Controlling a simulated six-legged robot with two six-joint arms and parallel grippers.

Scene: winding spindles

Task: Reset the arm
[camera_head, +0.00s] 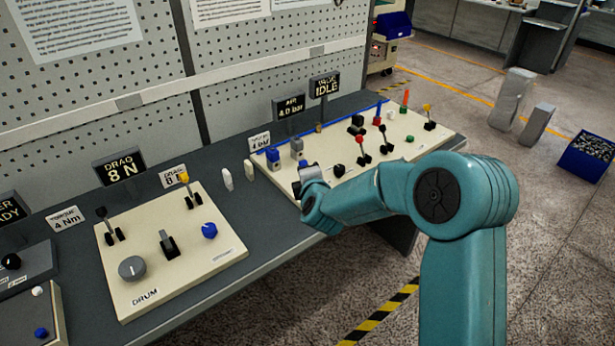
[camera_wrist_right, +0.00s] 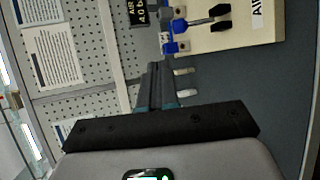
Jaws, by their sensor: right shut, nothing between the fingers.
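My right arm (camera_head: 440,195), teal with a dark round joint cap, reaches in from the right of the head view over the front edge of the air panel. My right gripper (camera_head: 300,183) is at its end, near the left front of that panel. In the right wrist view the gripper (camera_wrist_right: 157,70) has its dark fingers together with nothing between them. The cream air panel (camera_head: 425,140) carries blue-based fittings (camera_head: 272,158), levers and buttons; part of it is hidden behind my gripper and forearm. My left gripper is not in view.
The cream drum panel (camera_head: 200,268) with a grey knob, levers and a blue knob lies left on the dark bench (camera_head: 285,250). Two white pegs (camera_head: 227,179) stand between the panels. Signs and a perforated wall (camera_head: 270,70) are behind.

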